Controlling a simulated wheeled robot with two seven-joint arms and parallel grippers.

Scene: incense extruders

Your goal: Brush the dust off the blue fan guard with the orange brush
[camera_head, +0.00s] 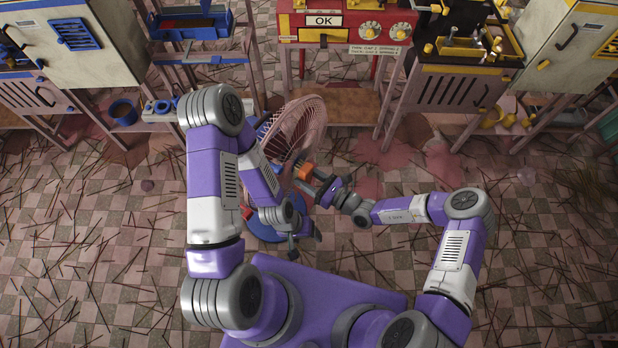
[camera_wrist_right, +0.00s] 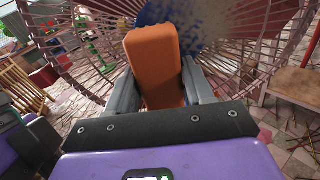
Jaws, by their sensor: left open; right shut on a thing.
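The fan's round wire guard (camera_head: 297,128) looks pinkish-brown rather than blue. In the right wrist view the guard (camera_wrist_right: 88,52) spreads behind the brush, with a blue centre patch (camera_wrist_right: 200,22) speckled with grey-brown dust. The orange brush (camera_head: 305,171) is in my right gripper (camera_head: 314,182). In the right wrist view the brush (camera_wrist_right: 153,65) stands between the two grey fingers of my right gripper (camera_wrist_right: 161,92). Its bristles are hidden, and I cannot tell whether it touches the guard. My left gripper (camera_head: 304,238) is open and empty, below the fan, near its blue base (camera_head: 263,228).
A red machine with an OK sign (camera_head: 326,21) stands behind the fan, above a brown shelf (camera_head: 350,105). Cabinets and benches line the back on both sides. Thin sticks litter the checkered floor (camera_head: 90,240). The floor on either side of my arms is free of large objects.

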